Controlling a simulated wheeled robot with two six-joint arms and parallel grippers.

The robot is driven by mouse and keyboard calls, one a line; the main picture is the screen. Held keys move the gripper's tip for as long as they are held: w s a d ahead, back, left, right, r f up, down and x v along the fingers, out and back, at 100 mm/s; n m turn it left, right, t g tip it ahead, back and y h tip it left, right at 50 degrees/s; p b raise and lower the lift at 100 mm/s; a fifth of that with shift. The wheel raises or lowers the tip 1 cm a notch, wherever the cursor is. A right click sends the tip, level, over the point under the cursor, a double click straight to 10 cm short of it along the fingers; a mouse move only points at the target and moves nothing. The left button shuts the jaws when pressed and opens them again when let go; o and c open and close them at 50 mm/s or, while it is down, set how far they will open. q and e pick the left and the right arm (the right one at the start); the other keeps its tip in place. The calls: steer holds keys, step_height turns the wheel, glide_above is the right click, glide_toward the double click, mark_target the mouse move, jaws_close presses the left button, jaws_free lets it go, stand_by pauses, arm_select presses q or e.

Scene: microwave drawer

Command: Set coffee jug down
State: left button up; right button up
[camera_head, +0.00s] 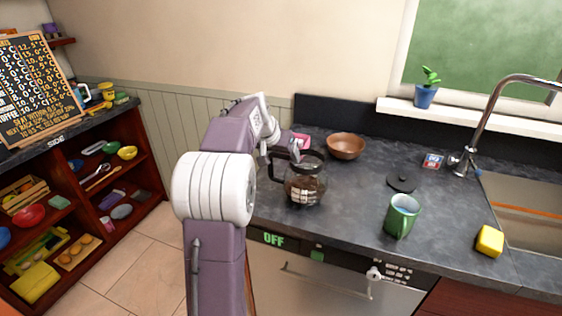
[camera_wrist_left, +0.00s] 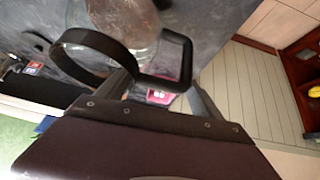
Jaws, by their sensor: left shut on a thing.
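The coffee jug (camera_head: 305,186) is glass with a dark handle and dark contents. It looks upright at the counter (camera_head: 345,205), near its front edge. I cannot tell whether its base touches the surface. My left gripper (camera_head: 272,152) is at the left of the jug, shut on its handle. In the left wrist view the black handle (camera_wrist_left: 186,62) and the jug's glass body (camera_wrist_left: 128,22) show beyond the fingers. The arm hides part of the grip. My right gripper is not in view.
A brown bowl (camera_head: 346,146) and a small pink item (camera_head: 300,138) stand behind the jug. A green mug (camera_head: 402,216), a black lid (camera_head: 402,183), a yellow sponge (camera_head: 489,241) and the sink (camera_head: 530,205) are to the right. Bare counter lies between jug and mug.

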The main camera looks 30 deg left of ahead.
arm_select(q)
steer(key=shift+w+f, duration=0.1)
steer(key=shift+f, duration=0.5)
steer(key=o, duration=2.1)
steer(key=shift+f, duration=0.1)
steer(key=shift+r, duration=0.35)
steer(key=p+v, duration=0.1)
steer(key=v, duration=1.1)
steer(key=shift+f, duration=0.2)
